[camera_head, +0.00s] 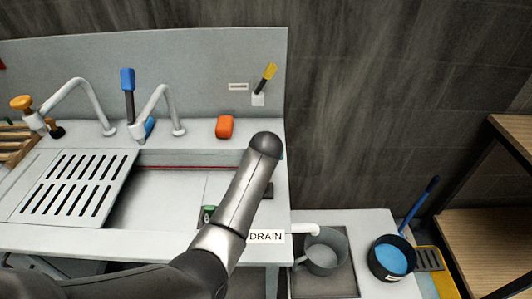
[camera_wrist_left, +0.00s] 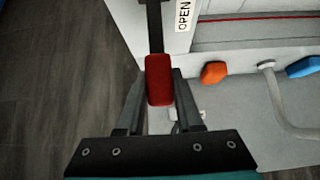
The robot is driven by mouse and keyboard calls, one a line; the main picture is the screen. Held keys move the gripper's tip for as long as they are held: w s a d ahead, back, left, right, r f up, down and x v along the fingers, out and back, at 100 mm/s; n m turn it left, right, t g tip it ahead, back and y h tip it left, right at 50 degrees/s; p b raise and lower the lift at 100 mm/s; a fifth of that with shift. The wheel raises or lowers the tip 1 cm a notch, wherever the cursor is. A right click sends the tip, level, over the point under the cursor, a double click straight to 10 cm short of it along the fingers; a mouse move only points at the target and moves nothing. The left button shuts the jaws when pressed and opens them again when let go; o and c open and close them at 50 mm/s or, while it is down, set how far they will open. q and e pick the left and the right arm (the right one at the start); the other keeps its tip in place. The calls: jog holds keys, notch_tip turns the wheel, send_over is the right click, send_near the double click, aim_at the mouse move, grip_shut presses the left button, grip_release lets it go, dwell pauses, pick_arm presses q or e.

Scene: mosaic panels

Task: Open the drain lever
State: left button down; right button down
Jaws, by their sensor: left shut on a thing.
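The drain lever has a red handle (camera_wrist_left: 158,85) on a dark shaft (camera_wrist_left: 155,28), both in the left wrist view. My left gripper (camera_wrist_left: 159,72) is shut on the red handle, with one finger on each side. The shaft runs close beside a white OPEN label (camera_wrist_left: 183,14). In the head view my left arm reaches over the counter's right end and covers the lever and gripper. A DRAIN label (camera_head: 266,237) is on the counter's front edge. My right gripper is in neither view.
A grated board (camera_head: 75,187) lies by the sink basin (camera_head: 160,200). An orange block (camera_head: 224,127) sits behind. A white pipe (camera_head: 305,229) ends at a grey bucket (camera_head: 324,252). A black bucket (camera_head: 390,260) and wooden shelf (camera_head: 485,245) stand right.

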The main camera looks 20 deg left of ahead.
pick_arm(q)
jog(key=c, duration=0.6)
grip_release()
jog(key=shift+w, duration=0.1)
jog(key=shift+o, duration=0.2)
